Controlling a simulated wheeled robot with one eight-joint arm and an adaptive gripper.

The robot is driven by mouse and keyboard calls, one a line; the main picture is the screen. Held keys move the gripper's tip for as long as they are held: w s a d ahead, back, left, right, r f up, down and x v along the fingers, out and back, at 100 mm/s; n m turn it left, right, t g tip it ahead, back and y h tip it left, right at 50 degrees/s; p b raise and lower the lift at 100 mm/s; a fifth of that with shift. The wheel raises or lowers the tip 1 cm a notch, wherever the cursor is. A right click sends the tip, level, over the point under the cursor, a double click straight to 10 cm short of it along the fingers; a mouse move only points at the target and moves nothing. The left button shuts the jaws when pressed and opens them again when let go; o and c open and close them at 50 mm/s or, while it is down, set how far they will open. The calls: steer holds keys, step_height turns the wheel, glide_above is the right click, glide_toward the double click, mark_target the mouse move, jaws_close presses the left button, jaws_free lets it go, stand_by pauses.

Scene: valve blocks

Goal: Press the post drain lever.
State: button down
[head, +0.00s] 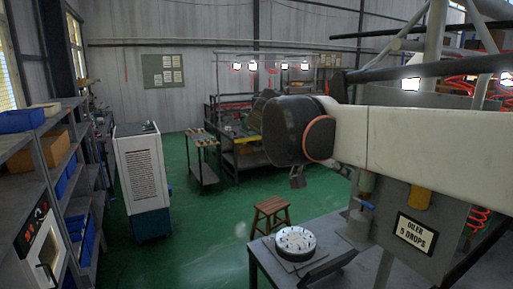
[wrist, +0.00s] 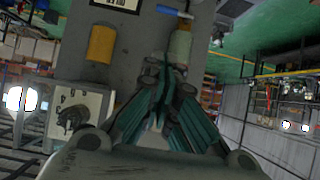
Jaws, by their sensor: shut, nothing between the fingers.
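A small blue lever (wrist: 174,12), which looks like the drain lever, shows at the top of the wrist view under a pale cylindrical bowl (wrist: 180,45) on a grey panel. In the head view a blue piece (head: 365,204) shows below a bowl on the grey post panel. My gripper (wrist: 166,70) is shut and empty, its fingertips in front of the pale bowl and apart from the blue lever in the picture. Whether it touches the bowl I cannot tell.
The panel carries an "OILER 5 DROPS" sign (head: 415,234), a yellow cylinder (wrist: 102,43) and a numbered dial (wrist: 72,115). A round white-topped part (head: 296,242) sits on the workbench. A wooden stool (head: 269,216) stands behind it. Green floor is free to the left.

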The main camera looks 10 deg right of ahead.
steer(key=shift+w, duration=0.1)
stand_by(0.3)
steer(key=shift+s+a+f+p+x, duration=0.1)
steer(key=shift+a+f+p+x, duration=0.25)
steer(key=shift+x, duration=1.8)
steer(key=shift+s+a+f+p+x, duration=0.15)
steer(key=shift+f+p+x, duration=0.4)
steer(key=shift+x, duration=1.55)
steer(key=shift+a+f+p+x, duration=0.25)
steer(key=shift+p+x, duration=0.35)
steer(key=shift+x, duration=1.55)
